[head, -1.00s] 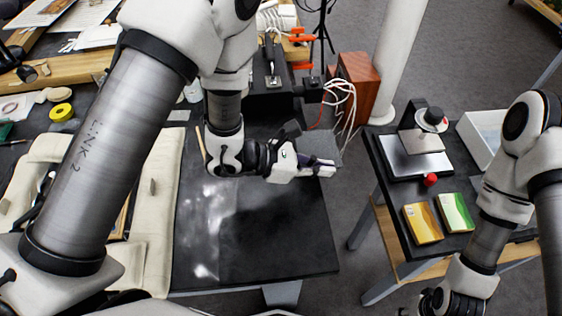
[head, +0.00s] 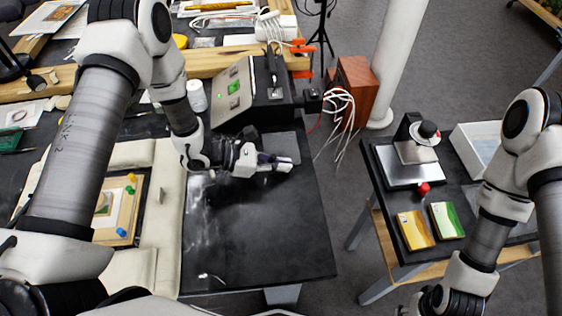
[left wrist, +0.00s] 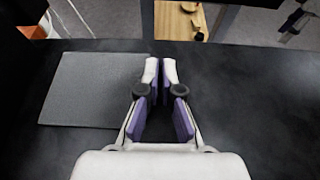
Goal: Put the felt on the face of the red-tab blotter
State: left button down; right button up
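A flat grey sheet, which looks like the felt (left wrist: 95,90), lies on the black table beside my left gripper in the left wrist view. It also shows in the head view as a grey patch (head: 284,147) just behind the gripper. My left gripper (head: 288,163) is low over the table, pointing right. In the left wrist view its fingers (left wrist: 161,66) are apart by a narrow gap with nothing between them, the left finger next to the sheet's edge. My right gripper (head: 437,301) is cut off at the bottom edge. I cannot make out a red-tab blotter.
The black table (head: 265,240) is mostly clear in front. A device with a green light (head: 234,88) and a red-brown box (head: 352,85) stand behind. The right table holds a press-like stand (head: 408,160), a yellow block (head: 414,230) and a green block (head: 446,220).

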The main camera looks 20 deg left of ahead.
pick_arm(q)
jog(key=shift+f, duration=0.2)
jog(key=c, duration=1.3)
grip_release()
jog(key=shift+r, duration=0.15)
jog(key=shift+r, duration=0.25)
jog(key=v, duration=1)
jog(key=shift+a+r+b, duration=0.1)
jog(key=shift+a+b, duration=0.15)
jog(key=shift+b, duration=0.1)
jog(key=shift+s+a+r, duration=0.2)
jog(key=shift+s+a, duration=0.1)
jog(key=shift+a, duration=0.2)
